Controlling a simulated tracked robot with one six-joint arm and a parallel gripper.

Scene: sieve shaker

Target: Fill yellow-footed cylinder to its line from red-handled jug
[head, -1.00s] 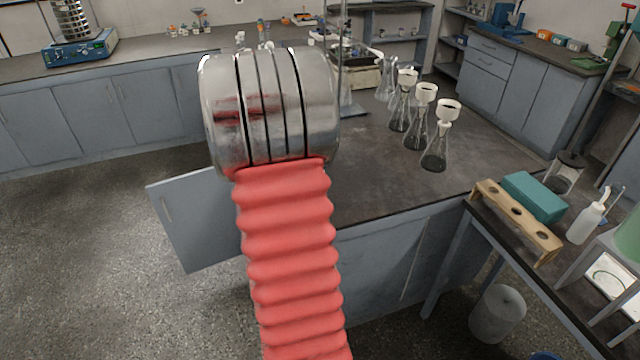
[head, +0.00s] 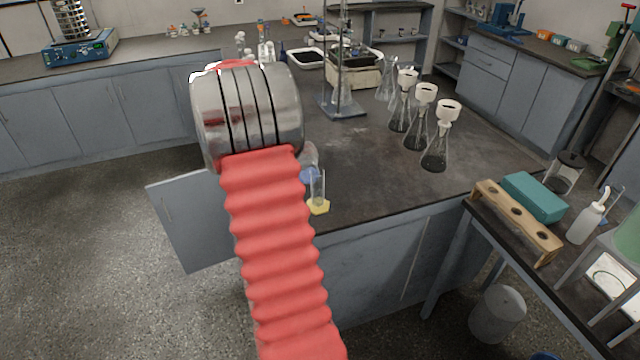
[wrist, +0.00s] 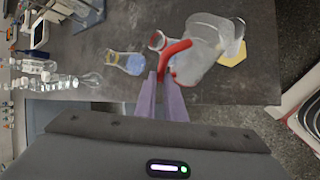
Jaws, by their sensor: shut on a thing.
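My gripper (wrist: 162,80) is shut on the red handle of a clear jug (wrist: 202,66), seen in the wrist view. The jug is translucent; I cannot tell its liquid level or its tilt. The yellow-footed cylinder (head: 318,186) stands upright near the bench's front edge in the head view, just right of my arm. In the wrist view its yellow foot (wrist: 234,52) shows beside and partly behind the jug, and the jug covers part of the cylinder. Its line and any liquid in it are too small to make out. In the head view my arm hides my gripper and most of the jug.
A flask with blue liquid (wrist: 126,63) stands left of the gripper in the wrist view. Several funnel-topped flasks (head: 437,150) and a stand (head: 343,108) are farther along the dark bench (head: 375,185). An open cabinet door (head: 190,220) juts out below.

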